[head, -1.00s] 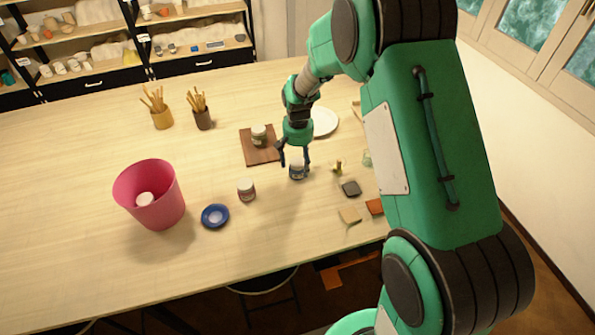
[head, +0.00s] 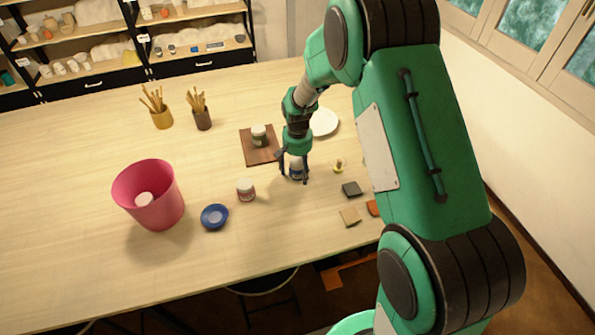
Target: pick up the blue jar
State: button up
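The blue jar (head: 296,173), with a blue band and a pale top, stands upright on the table in the middle of the head view. My gripper (head: 296,179) points down over it from above. Its two fingers are apart, one on the left and one on the right of the jar. The gripper's body hides part of the jar's top. I cannot make out whether the fingers touch its sides.
A red-labelled jar (head: 246,190) and a blue dish (head: 214,217) stand to the left. A green-labelled jar (head: 259,136) stands on a brown board (head: 262,155) behind.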

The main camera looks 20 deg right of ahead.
aim_at(298, 163)
jog(key=c, duration=1.3)
jog(key=shift+r, duration=0.1)
jog(key=shift+r, duration=0.85)
notch_tip(298, 163, up, 2)
jog(key=shift+s+p, duration=0.15)
jog(key=shift+p, duration=0.2)
jog(key=s, duration=1)
jog(key=s+r+p, duration=0.1)
jog(key=s, duration=0.4)
jog(key=shift+s+a+r, duration=0.1)
jog(key=shift+s+a, duration=0.05)
jog(key=shift+s, duration=0.2)
